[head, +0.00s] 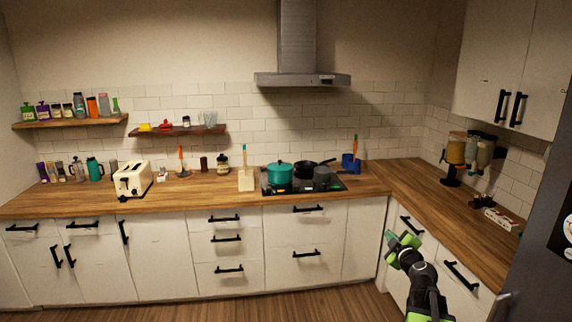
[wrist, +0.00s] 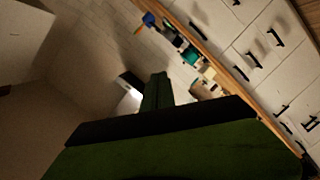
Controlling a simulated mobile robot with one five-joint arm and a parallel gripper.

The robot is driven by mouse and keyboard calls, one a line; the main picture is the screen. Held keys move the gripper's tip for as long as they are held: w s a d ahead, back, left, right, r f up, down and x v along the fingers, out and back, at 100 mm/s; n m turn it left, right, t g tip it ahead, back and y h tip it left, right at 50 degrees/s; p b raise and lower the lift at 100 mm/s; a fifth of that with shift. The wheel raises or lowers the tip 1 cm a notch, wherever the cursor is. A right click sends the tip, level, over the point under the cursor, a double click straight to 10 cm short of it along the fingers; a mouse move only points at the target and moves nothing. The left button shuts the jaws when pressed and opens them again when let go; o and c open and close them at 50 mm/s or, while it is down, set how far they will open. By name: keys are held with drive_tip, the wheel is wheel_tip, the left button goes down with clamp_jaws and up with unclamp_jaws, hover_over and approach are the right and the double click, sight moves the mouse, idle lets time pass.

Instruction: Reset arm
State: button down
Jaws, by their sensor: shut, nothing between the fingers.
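My arm, black with green parts, reaches up from the lower right in the head view. My gripper (head: 393,238) is in front of the right-hand lower cabinets, below the counter edge. Its fingers are closed and empty. In the wrist view the gripper (wrist: 158,85) shows as green fingers held together. The wrist view is strongly tilted, with the counter and white drawers running diagonally at the right. No object touches the gripper.
A wooden counter (head: 420,200) runs along the back and right walls. A teal pot (head: 279,173) stands on the hob, with a cream toaster (head: 132,179) at left. The range hood (head: 300,79) hangs above. A grey panel (head: 540,250) stands close at far right. Floor in front is clear.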

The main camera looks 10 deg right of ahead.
drive_tip(key=s+a+f+n+g+y+b, duration=0.15)
drive_tip(key=a+f, duration=0.25)
drive_tip(key=a, duration=0.8)
drive_tip(key=a+f+n+g+y, duration=0.1)
drive_tip(key=a+f+g+y, duration=0.3)
drive_tip(key=a, duration=0.7)
drive_tip(key=a+f+n+g+y+b, duration=0.15)
drive_tip(key=a+f, duration=0.35)
drive_tip(key=a, duration=0.7)
drive_tip(key=s+a+f+m+g+h, duration=0.25)
drive_tip(key=s+f+m+g, duration=0.2)
drive_tip(key=s+f, duration=0.35)
drive_tip(key=s+d+f+m+g+h, duration=0.1)
drive_tip(key=s+d+m+g, duration=0.3)
drive_tip(key=s+m, duration=0.4)
drive_tip(key=shift+s+d+f+m+h+p, duration=0.2)
drive_tip(key=shift+s+d+m+h+p, duration=0.2)
drive_tip(key=shift+s+d, duration=0.5)
